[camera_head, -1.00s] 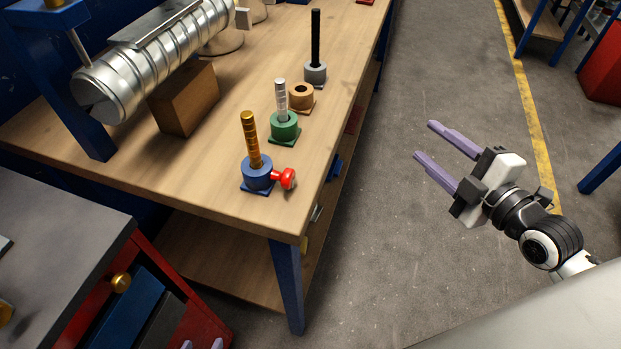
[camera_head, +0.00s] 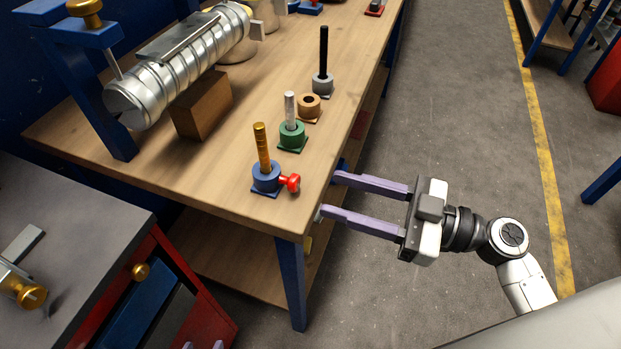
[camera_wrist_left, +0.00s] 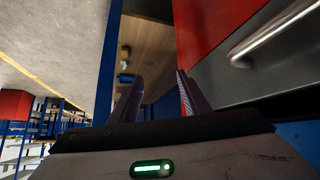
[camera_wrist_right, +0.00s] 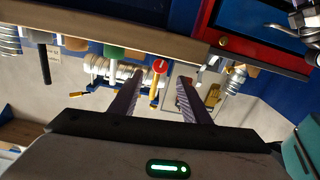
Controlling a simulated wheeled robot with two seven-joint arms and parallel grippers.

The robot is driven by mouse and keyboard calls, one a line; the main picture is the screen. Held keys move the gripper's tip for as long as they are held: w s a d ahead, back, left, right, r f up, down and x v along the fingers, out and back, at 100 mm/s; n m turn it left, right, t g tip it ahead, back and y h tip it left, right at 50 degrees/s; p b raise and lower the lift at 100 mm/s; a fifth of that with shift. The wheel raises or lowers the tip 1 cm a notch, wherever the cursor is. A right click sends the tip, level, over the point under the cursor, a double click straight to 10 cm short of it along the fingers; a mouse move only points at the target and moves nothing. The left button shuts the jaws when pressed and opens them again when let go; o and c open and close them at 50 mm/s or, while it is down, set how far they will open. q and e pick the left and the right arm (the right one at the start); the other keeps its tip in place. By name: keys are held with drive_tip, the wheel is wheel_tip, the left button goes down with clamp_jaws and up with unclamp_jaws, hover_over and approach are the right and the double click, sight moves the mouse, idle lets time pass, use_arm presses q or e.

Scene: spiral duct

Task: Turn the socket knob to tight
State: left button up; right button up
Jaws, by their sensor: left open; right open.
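A red knob (camera_head: 291,183) sticks out from the side of a blue socket (camera_head: 266,178) near the workbench's front corner. A gold threaded rod (camera_head: 262,148) stands upright in that socket. My right gripper (camera_head: 328,195) is open and empty, its purple fingers pointing left at the bench edge, to the right of the knob and apart from it. In the right wrist view the red knob (camera_wrist_right: 160,67) shows beyond and between the open fingers (camera_wrist_right: 160,90). My left gripper (camera_head: 203,346) shows only its fingertips at the bottom edge; in the left wrist view its fingers (camera_wrist_left: 155,95) are apart and empty.
Behind the blue socket stand a green socket (camera_head: 292,137) with a silver rod, a tan socket (camera_head: 309,107) and a grey socket (camera_head: 322,85) with a black rod. A spiral duct (camera_head: 180,65) lies at the back left. A red drawer cabinet (camera_head: 190,285) stands front left.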

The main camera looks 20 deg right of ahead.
sight(298, 183)
drive_tip(key=p+x, duration=0.1)
drive_tip(key=x, duration=0.4)
drive_tip(key=shift+w+a+r+p, duration=0.15)
drive_tip(key=shift+a+p, duration=0.05)
drive_tip(key=shift+p, duration=0.15)
drive_tip(key=shift+w+a, duration=0.25)
drive_tip(key=shift+a, duration=0.1)
drive_tip(key=shift+c, duration=0.4)
drive_tip(key=c, duration=1)
drive_tip(key=shift+o, duration=0.2)
drive_tip(key=shift+f+m+b, duration=0.35)
drive_tip(key=shift+m+b, duration=1.15)
drive_tip(key=shift+m, duration=0.6)
drive_tip(key=shift+r+m, duration=0.2)
drive_tip(key=shift+m, duration=0.6)
